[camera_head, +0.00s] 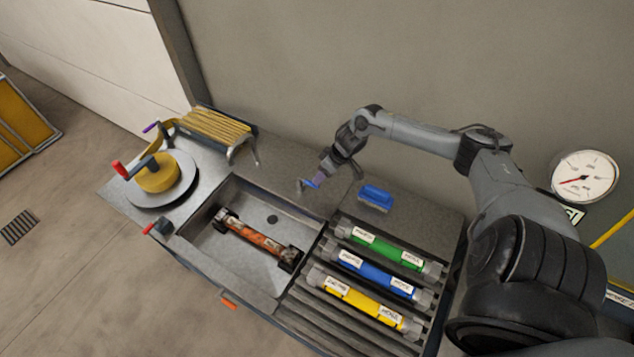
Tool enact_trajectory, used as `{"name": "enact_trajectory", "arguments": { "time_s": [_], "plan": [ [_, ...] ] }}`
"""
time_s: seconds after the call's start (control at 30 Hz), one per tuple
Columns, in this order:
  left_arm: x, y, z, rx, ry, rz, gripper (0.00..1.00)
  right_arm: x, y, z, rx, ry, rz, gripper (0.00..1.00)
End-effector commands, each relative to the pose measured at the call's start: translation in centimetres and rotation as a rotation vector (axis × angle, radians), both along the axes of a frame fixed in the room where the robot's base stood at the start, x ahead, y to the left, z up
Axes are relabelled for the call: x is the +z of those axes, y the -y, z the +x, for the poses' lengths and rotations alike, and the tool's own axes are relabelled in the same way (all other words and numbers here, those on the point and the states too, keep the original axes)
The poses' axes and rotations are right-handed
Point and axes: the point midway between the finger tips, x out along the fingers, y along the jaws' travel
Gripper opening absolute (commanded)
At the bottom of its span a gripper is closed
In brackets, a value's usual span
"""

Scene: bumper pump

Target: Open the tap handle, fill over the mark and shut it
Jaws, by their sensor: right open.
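My right gripper (327,172) reaches down over the counter behind the sink. It is open, its small fingers at a small blue lever (312,184) on a grey fitting, which looks like the tap handle. The gripper partly hides the lever, and I cannot tell whether they touch. A tube with an orange-brown middle and dark ends (257,238) lies slanted in the metal sink (215,252). A fill mark is too small to make out. A round white gauge with a red needle (584,177) is at the right. My left gripper is not in view.
Green (386,247), blue (375,273) and yellow (362,303) labelled tubes lie on a rack right of the sink. A blue brush-like block (375,197) is on the counter. A turntable (163,180) with a yellow roll and a red-handled crank stands left.

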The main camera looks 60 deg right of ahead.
Motion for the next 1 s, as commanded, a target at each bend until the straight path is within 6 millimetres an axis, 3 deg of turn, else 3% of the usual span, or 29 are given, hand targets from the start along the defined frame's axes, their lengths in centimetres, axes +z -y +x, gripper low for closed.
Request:
{"name": "enact_trajectory", "arguments": {
  "time_s": [0.3, 0.7, 0.77, 1.0],
  "plan": [
    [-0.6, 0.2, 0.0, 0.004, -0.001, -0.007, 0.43, -3.2, -0.7, 1.4, 0.001, -0.001, 0.001, 0.43],
    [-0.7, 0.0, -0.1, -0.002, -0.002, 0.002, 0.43, -3.7, -0.8, 1.6, 0.001, -0.001, 0.000, 0.43],
    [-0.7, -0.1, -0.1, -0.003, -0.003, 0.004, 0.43, -3.7, -0.8, 1.6, 0.001, -0.001, 0.000, 0.37],
    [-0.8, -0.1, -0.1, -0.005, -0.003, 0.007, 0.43, -3.7, -0.8, 1.5, 0.001, -0.001, 0.000, 0.00]
  ]
}}
